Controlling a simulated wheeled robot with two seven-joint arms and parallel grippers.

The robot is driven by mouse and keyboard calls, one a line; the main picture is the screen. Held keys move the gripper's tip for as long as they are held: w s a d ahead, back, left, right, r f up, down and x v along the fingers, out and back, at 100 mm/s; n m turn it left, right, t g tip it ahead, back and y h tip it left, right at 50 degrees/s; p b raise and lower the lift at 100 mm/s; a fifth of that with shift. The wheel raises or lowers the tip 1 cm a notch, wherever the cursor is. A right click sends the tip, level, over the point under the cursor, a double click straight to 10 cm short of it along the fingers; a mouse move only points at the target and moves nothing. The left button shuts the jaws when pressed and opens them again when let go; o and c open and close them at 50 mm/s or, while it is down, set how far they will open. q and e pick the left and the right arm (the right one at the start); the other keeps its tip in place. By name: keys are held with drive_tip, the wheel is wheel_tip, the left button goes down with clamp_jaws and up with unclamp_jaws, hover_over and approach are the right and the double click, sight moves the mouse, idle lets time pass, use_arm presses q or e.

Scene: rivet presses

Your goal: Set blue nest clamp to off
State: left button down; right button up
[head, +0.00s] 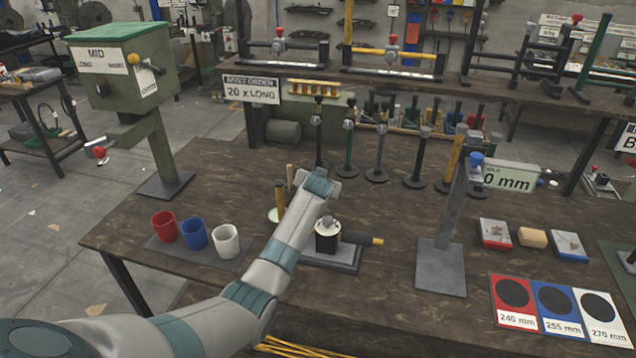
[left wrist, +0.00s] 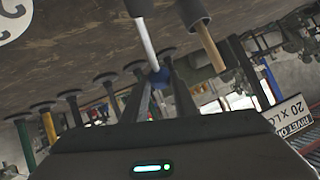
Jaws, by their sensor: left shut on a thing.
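In the left wrist view a blue knob (left wrist: 159,78) sits at the end of a slim silver lever (left wrist: 145,42). My left gripper (left wrist: 161,74) has its two fingers shut on this knob. In the head view my left wrist hangs over the work table, and it hides the fingers, the knob and the lever. Just below it stands a small fixture with a white-topped dark cylinder (head: 327,235) on a grey base plate (head: 345,258), with a yellow-tipped bar (head: 377,241) to its right. Which fixture the lever joins is hidden. My right gripper is not in view.
Red (head: 164,226), blue (head: 194,233) and white (head: 225,241) cups stand left. Several posts on round bases stand behind, including a green one (head: 348,150). A grey stand (head: 440,262) with a blue knob (head: 476,159) stands right. The table between fixture and stand is clear.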

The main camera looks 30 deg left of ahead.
use_arm(q)
drive_tip(key=shift+w+a+r, duration=0.1)
drive_tip(key=shift+w+r, duration=0.15)
drive_tip(key=shift+r, duration=0.35)
drive_tip(key=c, duration=1.7)
unclamp_jaws()
drive_tip(key=shift+c, duration=0.2)
drive_tip(key=o, duration=0.3)
drive_tip(key=shift+f, duration=0.4)
drive_tip(key=shift+s, duration=0.15)
drive_tip(key=b+v, duration=0.2)
drive_tip(key=v, duration=1.5)
drive_tip(key=shift+b, duration=0.4)
drive_tip(key=shift+r, duration=0.1)
